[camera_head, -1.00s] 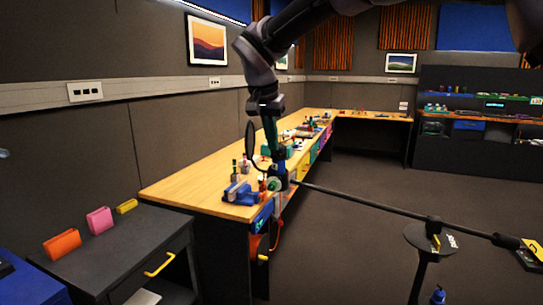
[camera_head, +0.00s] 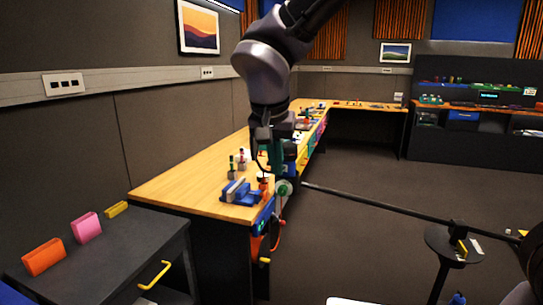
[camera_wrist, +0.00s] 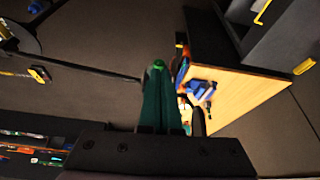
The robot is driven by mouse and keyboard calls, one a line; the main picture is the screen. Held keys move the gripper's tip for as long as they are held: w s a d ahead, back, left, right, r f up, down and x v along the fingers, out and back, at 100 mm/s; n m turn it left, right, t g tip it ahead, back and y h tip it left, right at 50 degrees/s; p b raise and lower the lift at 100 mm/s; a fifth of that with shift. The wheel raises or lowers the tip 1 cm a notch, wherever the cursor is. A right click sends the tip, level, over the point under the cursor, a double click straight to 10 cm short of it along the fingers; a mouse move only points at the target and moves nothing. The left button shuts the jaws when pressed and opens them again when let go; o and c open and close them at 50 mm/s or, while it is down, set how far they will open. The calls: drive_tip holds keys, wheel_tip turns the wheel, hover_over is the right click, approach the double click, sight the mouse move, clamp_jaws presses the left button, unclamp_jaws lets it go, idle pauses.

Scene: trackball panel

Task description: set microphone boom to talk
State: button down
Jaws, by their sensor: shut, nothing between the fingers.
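The microphone boom (camera_head: 390,208) is a long thin black pole in the right half of the head view. It slopes down to the right over a round dark disc (camera_head: 440,236) with a yellow marker and a white label. In the wrist view the boom (camera_wrist: 95,70) runs from the upper left to close beside my fingertips; I cannot tell whether they touch. My gripper (camera_head: 276,172) has green fingers pointing down, left of the boom's free end in the head view. In the wrist view my gripper (camera_wrist: 158,66) is shut and empty.
A long wooden workbench (camera_head: 190,185) with a blue vise (camera_head: 240,192) stands behind and left of my gripper. A dark cabinet (camera_head: 115,255) with a yellow handle is at the lower left. The grey floor (camera_head: 380,175) beyond the boom is open.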

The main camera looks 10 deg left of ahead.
sight(285, 167)
drive_tip(key=w+f, duration=0.5)
drive_tip(key=shift+w+f, duration=0.3)
drive_tip(key=shift+w, duration=0.35)
drive_tip(key=shift+w, duration=0.1)
drive_tip(key=shift+m+h, duration=0.3)
drive_tip(key=shift+m, duration=0.4)
drive_tip(key=shift+w+a, duration=0.15)
drive_tip(key=shift+w, duration=2.5)
